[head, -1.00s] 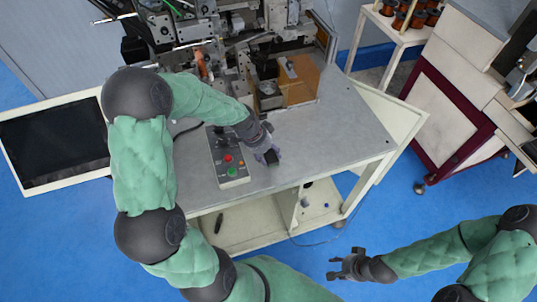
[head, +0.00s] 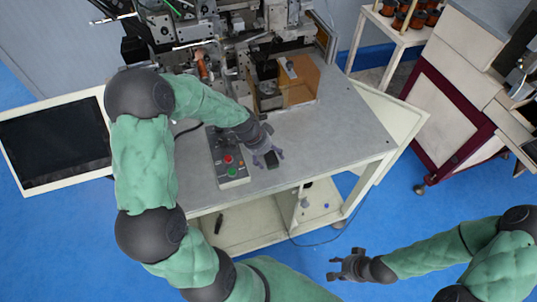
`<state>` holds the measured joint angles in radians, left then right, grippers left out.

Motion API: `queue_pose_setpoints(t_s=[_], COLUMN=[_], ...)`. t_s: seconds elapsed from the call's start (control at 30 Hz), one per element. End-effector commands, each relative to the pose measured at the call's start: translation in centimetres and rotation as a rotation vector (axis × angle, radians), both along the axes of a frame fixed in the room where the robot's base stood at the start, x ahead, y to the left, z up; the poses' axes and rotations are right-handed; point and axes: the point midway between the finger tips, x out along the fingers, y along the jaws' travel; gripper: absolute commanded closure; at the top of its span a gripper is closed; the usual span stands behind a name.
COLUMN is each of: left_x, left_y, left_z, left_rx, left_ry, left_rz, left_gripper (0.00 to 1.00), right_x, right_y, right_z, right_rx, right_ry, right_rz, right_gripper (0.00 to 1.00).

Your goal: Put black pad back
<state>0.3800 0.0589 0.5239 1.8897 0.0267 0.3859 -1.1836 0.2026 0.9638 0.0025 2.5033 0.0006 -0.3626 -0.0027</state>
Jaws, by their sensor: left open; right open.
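A small black pad (head: 271,159) lies on the grey table top (head: 335,140), to the right of the control box. My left gripper (head: 268,155) is open at the pad, its fingers apart on either side of it; whether they touch the pad is too small to tell. My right gripper (head: 341,265) is open and empty, low over the blue floor at the lower right, away from the table.
A control box (head: 230,168) with red and green buttons stands just left of my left gripper. The coil winding machine (head: 235,60) fills the back of the table. A monitor (head: 55,142) is at the left. The table's right part is clear.

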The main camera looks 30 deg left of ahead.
Motion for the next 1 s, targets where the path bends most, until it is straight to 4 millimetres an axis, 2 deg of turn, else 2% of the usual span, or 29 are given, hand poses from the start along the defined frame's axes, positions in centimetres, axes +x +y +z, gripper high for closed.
queue_pose_setpoints(t_s=[0.17, 0.4, 0.6, 0.77, 1.0], left_x=[-0.5, -1.8, -2.7, -3.1, -3.2], left_y=[0.7, 1.8, 2.5, 2.8, 2.9], left_z=[2.5, 7.1, 9.9, 11.1, 11.3], left_rx=[0.002, 0.002, 0.001, 0.000, 0.000], left_ry=[-0.005, -0.005, -0.002, -0.001, 0.000], left_rz=[0.002, 0.002, 0.001, 0.000, 0.000], left_gripper=[0.23, 0.23, 0.23, 0.23, 0.23], right_x=[0.0, 0.0, 0.0, 0.0, 0.0], right_y=[0.0, 0.0, 0.0, 0.0, 0.0], right_z=[0.4, 0.8, 1.1, 1.1, 1.1], right_rx=[0.000, 0.000, 0.000, 0.000, 0.000], right_ry=[0.000, 0.000, 0.000, 0.000, 0.000], right_rz=[0.000, 0.000, 0.000, 0.000, 0.000], right_gripper=[0.55, 0.55, 0.55, 0.55, 0.55])
